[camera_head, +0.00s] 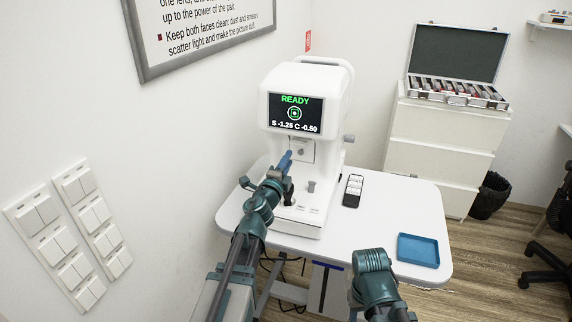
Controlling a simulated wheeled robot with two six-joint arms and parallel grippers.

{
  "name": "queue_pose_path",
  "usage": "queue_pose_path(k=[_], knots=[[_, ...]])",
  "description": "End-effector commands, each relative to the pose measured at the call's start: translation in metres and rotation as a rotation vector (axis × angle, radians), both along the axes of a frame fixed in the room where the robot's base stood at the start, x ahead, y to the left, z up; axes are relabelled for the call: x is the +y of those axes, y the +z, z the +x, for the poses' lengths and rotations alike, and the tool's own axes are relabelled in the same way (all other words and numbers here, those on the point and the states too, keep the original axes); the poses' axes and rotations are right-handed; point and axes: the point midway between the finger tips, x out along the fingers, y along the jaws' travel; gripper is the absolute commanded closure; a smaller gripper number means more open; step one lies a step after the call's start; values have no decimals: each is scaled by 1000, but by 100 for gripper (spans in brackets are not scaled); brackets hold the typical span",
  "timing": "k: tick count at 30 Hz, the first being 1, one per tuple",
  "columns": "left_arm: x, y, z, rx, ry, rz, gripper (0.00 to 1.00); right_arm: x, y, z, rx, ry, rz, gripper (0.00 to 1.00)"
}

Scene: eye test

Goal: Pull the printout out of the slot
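The white eye-test machine (315,80) stands on the white table, its screen (295,113) reading "READY" with "S -1.25 C -0.50". A small pale panel (303,151) with a round grey spot is on its front below the screen. I cannot make out a printout or its slot for certain; my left gripper covers part of that front. My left gripper (287,160) is close before the panel, at its left side. Its fingers overlap in this view, so contact, opening and anything held are unclear. My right arm (373,268) shows at the bottom; its fingers are not visible.
On the table (405,205), a dark remote-like device (353,191) lies right of the machine and an empty-looking blue tray (418,250) near the front right corner. An open lens case (455,90) sits on the white drawers (440,140). The wall (150,140) bounds the left.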

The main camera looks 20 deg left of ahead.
Motion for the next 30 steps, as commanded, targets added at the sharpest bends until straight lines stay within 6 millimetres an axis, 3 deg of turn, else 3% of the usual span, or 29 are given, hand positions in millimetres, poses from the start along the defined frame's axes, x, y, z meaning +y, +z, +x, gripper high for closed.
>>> queue_pose_path(k=[18,30], knots=[[-3,5,81,0,0,-2,70,0,5,0,0,0,0,50],[-3,5,88,0,1,-2,70,0,5,0,0,0,0,50]])
